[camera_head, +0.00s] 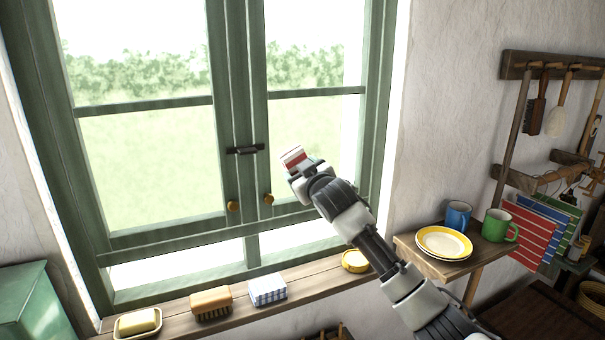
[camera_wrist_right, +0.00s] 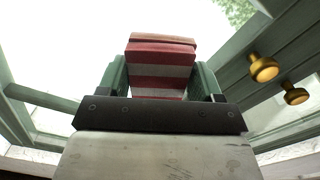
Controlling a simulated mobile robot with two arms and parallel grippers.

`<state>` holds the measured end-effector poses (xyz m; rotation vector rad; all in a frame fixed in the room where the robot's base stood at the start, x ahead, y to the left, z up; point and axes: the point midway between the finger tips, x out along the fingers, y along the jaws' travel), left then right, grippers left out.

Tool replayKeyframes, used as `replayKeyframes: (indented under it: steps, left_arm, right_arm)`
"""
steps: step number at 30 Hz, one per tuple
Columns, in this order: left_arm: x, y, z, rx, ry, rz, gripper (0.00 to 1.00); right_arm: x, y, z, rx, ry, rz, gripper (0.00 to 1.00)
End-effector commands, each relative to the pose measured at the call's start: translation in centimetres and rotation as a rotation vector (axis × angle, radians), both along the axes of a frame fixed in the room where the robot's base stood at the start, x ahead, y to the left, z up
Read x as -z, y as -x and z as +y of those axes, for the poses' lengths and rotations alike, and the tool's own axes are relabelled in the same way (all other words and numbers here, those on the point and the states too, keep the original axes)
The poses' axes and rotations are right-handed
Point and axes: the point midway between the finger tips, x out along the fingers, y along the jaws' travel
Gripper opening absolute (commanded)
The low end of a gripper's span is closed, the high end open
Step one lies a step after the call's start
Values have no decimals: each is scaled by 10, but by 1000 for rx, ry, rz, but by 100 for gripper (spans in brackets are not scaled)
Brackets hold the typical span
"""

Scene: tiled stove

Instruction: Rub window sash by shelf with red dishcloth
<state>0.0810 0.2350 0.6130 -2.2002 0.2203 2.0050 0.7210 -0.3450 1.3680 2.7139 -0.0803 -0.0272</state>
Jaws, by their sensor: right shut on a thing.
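The green window (camera_head: 223,120) has two sashes with a dark latch (camera_head: 245,150) and brass knobs (camera_head: 268,199) at the middle. The right sash (camera_head: 316,91) is the one nearer the shelf (camera_head: 455,262). My right gripper (camera_head: 296,164) is shut on the folded red dishcloth (camera_head: 293,157), which has red and white stripes. It holds the cloth up in front of the right sash's pane; I cannot tell if the cloth touches it. In the right wrist view the cloth (camera_wrist_right: 162,65) sits between the two fingers. My left gripper is not in view.
The windowsill (camera_head: 330,282) holds a soap dish (camera_head: 138,333), a brush (camera_head: 211,303), a blue checked cloth (camera_head: 267,290) and a yellow round item (camera_head: 355,261). The shelf holds a plate (camera_head: 444,243), a blue mug (camera_head: 458,215) and a green mug (camera_head: 497,226). Striped cloths (camera_head: 532,235) hang at the right.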

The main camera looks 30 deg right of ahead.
Motion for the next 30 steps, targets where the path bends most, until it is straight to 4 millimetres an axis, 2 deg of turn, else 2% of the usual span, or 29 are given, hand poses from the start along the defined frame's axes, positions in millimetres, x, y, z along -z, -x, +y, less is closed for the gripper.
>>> replayKeyframes:
  steps: [1,3,8,18,30]
  left_arm:
    - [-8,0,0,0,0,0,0]
    - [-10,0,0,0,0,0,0]
    - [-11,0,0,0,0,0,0]
    - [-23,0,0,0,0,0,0]
    - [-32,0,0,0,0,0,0]
  right_arm:
    - [-10,0,0,0,-1,-2,47]
    - [-13,-1,0,0,0,-2,47]
    - [-12,-1,-3,0,0,-1,47]
    - [-13,1,-31,2,1,0,47]
    - [-12,2,-51,2,1,0,47]
